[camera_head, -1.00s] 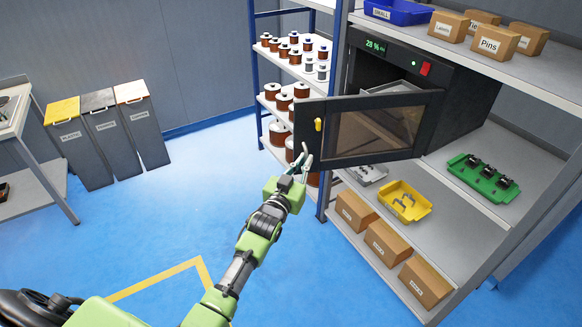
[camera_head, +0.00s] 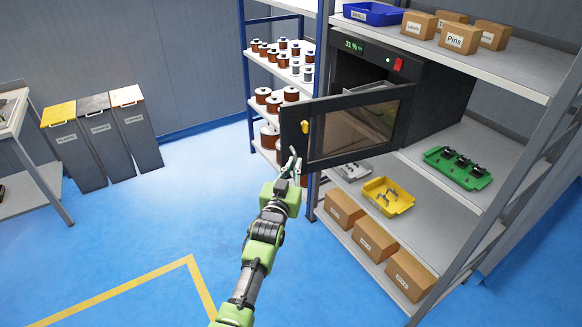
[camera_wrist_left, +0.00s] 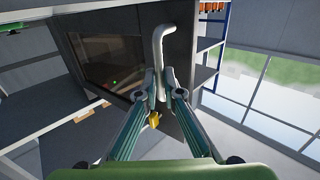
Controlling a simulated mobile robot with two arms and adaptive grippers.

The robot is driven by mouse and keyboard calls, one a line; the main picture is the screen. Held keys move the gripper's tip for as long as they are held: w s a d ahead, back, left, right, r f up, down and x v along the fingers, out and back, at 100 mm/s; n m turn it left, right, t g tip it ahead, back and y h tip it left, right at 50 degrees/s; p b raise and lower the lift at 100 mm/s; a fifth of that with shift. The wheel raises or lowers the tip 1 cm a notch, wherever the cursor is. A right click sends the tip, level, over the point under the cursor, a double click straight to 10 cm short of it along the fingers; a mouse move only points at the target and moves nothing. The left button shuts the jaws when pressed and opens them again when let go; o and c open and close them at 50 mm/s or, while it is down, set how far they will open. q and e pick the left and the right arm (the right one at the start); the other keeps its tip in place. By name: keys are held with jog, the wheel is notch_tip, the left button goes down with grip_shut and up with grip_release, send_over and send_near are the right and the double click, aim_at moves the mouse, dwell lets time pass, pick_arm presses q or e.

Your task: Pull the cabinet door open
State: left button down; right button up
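The dark cabinet (camera_head: 375,75) stands on the metal shelf, its framed glass door (camera_head: 355,132) part way open and swung out toward me. A yellow knob (camera_head: 304,127) sits near the door's free edge. My left gripper (camera_head: 293,163) is at that edge, below the knob. In the left wrist view, a pale bent handle (camera_wrist_left: 158,45) on the door runs down between the fingertips of my left gripper (camera_wrist_left: 160,84), which look closed on it. The yellow knob (camera_wrist_left: 154,120) also shows there between the fingers. My right gripper is not in view.
A yellow tray (camera_head: 388,199) and green tray (camera_head: 458,168) lie on the shelf below the cabinet. Cardboard boxes (camera_head: 375,239) stand lower down. A spool rack (camera_head: 283,68) is behind the door. Bins (camera_head: 103,140) stand far left. Blue floor is clear around my arm.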

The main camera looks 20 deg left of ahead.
pick_arm(q)
jog(key=c, duration=2.2)
grip_release()
jog(key=shift+w+d+r, duration=0.2)
jog(key=shift+d+r, duration=0.2)
jog(key=shift+d, duration=0.3)
jog(key=shift+o, duration=0.2)
jog(key=shift+f, duration=0.35)
jog(key=s, duration=1.2)
jog(key=shift+d, duration=0.25)
